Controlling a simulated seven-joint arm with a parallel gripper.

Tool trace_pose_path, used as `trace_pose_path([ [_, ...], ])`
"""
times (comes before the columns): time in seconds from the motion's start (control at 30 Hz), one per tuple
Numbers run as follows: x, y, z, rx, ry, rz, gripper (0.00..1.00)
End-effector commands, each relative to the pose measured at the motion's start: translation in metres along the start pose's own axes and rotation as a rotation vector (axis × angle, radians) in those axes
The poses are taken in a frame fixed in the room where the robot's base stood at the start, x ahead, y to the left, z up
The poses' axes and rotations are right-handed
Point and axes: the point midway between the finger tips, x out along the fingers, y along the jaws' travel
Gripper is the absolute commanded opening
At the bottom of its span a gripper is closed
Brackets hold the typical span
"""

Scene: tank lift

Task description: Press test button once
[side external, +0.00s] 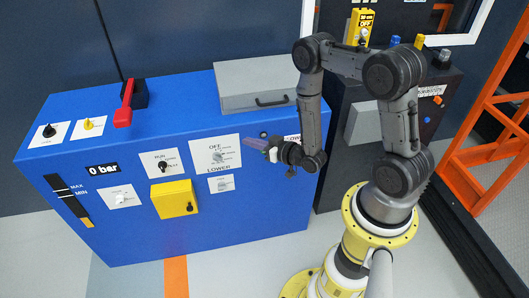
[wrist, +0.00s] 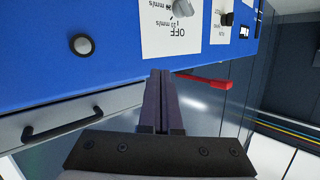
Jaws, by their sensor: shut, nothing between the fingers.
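The blue control cabinet (side external: 120,170) carries several labelled controls on its front. No label reading "test" is legible, so I cannot tell which control is the test button. A dark round button (wrist: 81,45) sits on the bare blue panel in the wrist view, beside the OFF dial plate (wrist: 170,25). That plate also shows in the side view (side external: 215,150). My gripper (side external: 246,142) is in front of the panel, just right of the plate. In the wrist view, its fingers (wrist: 159,76) are together and empty, pointing toward the panel; contact is unclear.
A red lever (side external: 125,104) stands on the cabinet top and shows in the wrist view (wrist: 208,82). A grey box (side external: 258,86) with a handle sits on top. A yellow box (side external: 174,199) projects from the front. A dark cabinet (side external: 335,180) stands at right; the front floor is clear.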

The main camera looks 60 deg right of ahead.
Motion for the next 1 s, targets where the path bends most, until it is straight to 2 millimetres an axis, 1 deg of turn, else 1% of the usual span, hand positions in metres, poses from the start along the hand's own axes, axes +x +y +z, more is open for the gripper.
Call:
trace_pose_path([
  [0.03,-0.009,0.004,0.023,0.020,-0.039,0.014,0.00],
  [0.1,-0.021,0.007,0.049,0.041,-0.087,0.028,0.00],
  [0.2,-0.037,0.011,0.080,0.069,-0.152,0.049,0.00],
  [0.3,-0.052,0.013,0.103,0.093,-0.202,0.068,0.00],
  [0.4,-0.062,0.014,0.117,0.109,-0.235,0.082,0.00],
  [0.53,-0.067,0.018,0.125,0.122,-0.253,0.096,0.00],
  [0.87,-0.067,0.019,0.124,0.122,-0.250,0.099,0.00],
  [1.0,-0.063,0.022,0.122,0.122,-0.248,0.099,0.00],
])
